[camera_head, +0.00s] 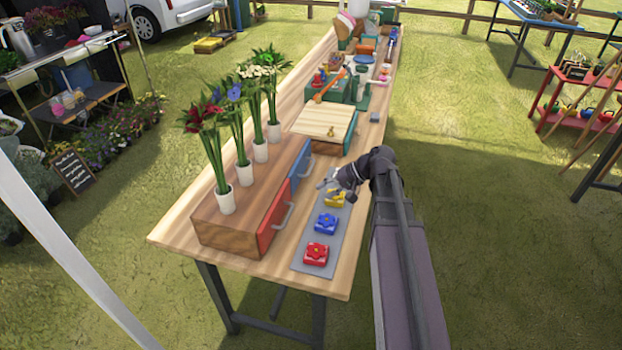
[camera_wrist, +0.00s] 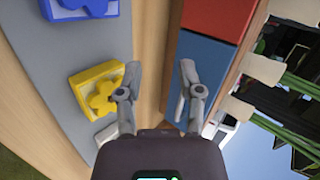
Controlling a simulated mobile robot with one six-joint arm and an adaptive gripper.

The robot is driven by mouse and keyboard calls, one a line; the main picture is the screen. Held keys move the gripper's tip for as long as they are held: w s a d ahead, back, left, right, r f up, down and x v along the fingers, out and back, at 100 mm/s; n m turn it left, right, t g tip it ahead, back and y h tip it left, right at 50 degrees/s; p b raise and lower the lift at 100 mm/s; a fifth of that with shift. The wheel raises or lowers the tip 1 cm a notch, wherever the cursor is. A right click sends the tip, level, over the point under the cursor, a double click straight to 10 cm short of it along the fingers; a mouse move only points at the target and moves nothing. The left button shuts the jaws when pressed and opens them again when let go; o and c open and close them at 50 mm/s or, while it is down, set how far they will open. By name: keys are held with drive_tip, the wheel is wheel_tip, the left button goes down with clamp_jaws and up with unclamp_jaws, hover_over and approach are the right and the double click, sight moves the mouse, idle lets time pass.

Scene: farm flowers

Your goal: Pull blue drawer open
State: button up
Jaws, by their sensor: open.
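The blue drawer (camera_head: 301,165) is set in the side of the wooden drawer box (camera_head: 225,230), beyond the red drawer (camera_head: 272,224). Its front looks flush with the box. In the wrist view the blue drawer front (camera_wrist: 204,68) lies at right, below the red one (camera_wrist: 213,18). My gripper (camera_head: 330,184) is open above the table beside the blue drawer. In the wrist view its fingers (camera_wrist: 160,72) are spread and empty, the right finger close to the blue front. The blue drawer's handle is partly hidden behind that finger; I cannot tell whether they touch.
A grey mat (camera_head: 302,262) holds yellow (camera_head: 335,198), blue (camera_head: 326,223) and red (camera_head: 316,253) flower blocks beside the drawers. White vases (camera_head: 225,198) with flowers stand on the box. A wooden-topped box (camera_head: 322,122) stands beyond.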

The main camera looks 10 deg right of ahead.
sight(311, 166)
drive_tip(key=w+d+t+y+b, duration=0.1)
drive_tip(key=w+d, duration=0.1)
drive_tip(key=d, duration=0.1)
drive_tip(key=w+d+r+m+t+y+b, duration=0.1)
drive_tip(key=d+t+b, duration=0.1)
drive_tip(key=d, duration=0.1)
drive_tip(key=w+d+m+t+y+b, duration=0.1)
drive_tip(key=w+d+y+b, duration=0.1)
drive_tip(key=d, duration=0.1)
drive_tip(key=shift+w+d+r+t, duration=0.2)
drive_tip(key=shift+w+d+t, duration=0.1)
drive_tip(key=shift+w+d, duration=0.1)
drive_tip(key=shift+d+r, duration=0.15)
drive_tip(key=shift+r, duration=0.05)
drive_tip(key=b+x, duration=0.3)
drive_tip(key=x, duration=1.1)
drive_tip(key=shift+s+r, duration=0.1)
drive_tip(key=shift+r, duration=0.05)
clamp_jaws()
